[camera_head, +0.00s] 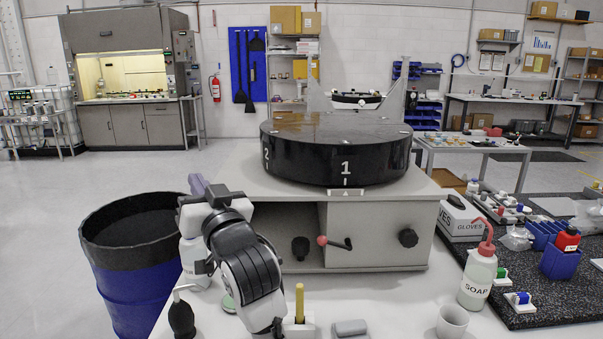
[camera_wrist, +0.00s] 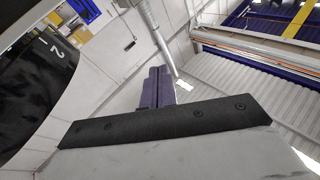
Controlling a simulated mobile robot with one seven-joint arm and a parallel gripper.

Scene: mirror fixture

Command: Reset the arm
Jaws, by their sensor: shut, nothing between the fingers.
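My arm rises from the front of the white table in the head view, folded left of the grey machine. My gripper (camera_head: 197,183), with purple fingers, is at the machine's left side, above the blue barrel. Its fingers also show in the wrist view (camera_wrist: 158,88), pressed together with nothing between them. The mirror fixture's black round drum (camera_head: 335,158), marked 1 and 2, sits on the grey cabinet (camera_head: 375,235). Part of the drum shows at the left of the wrist view (camera_wrist: 38,85). My arm hides part of the cabinet's left side.
A blue barrel with a black rim (camera_head: 140,265) stands at the left. A red-topped soap bottle (camera_head: 478,275), a white cup (camera_head: 452,322) and a gloves box (camera_head: 460,218) stand at the right. A yellow-handled tool (camera_head: 299,303) and a dark bottle (camera_head: 181,318) are near my arm.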

